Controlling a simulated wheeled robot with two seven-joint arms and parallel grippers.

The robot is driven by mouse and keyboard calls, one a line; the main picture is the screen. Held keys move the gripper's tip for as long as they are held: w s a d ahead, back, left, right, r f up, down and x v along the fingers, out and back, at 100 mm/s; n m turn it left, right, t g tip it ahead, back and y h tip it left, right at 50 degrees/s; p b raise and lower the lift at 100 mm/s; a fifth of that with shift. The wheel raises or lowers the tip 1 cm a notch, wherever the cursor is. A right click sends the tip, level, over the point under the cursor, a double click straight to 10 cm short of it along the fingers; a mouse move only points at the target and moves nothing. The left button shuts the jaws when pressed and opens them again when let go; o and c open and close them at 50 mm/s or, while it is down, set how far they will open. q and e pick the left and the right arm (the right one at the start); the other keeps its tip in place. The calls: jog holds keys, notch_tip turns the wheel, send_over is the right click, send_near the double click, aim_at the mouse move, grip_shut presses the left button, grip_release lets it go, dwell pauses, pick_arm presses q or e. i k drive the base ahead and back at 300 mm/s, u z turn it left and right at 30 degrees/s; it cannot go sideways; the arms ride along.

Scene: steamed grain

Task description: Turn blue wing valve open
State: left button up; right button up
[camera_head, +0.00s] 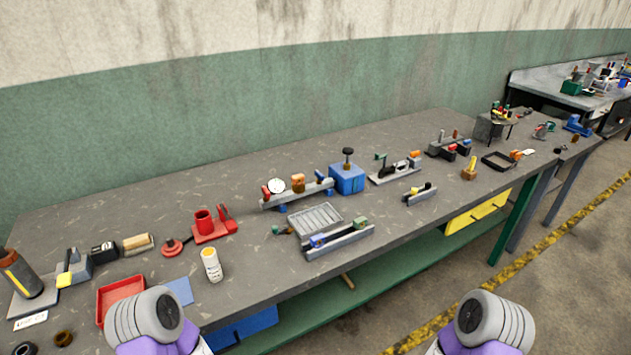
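A grey rail fixture (340,242) lies near the front edge of the workbench, mid-view. A small blue part (318,240) sits at its left end and a green part (360,223) at its right end. The blue part may be the wing valve, but it is too small to tell its shape or which way its wings point. Behind it stands a blue block (347,180) with a dark knob on top. Only rounded grey and purple links of my two arms show at the bottom edge, apart from the fixture. Neither gripper's fingers are in view.
A slotted grey tray (315,219) lies just behind the rail. A white bottle (211,265), red tray (120,297) and red fixture (208,228) are to the left. A gauge fixture (276,186) stands behind. Bare bench lies between the bottle and rail.

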aim_at(321, 176)
jog(key=z, duration=1.45)
jog(key=i, duration=2)
jog(key=u, duration=3.5)
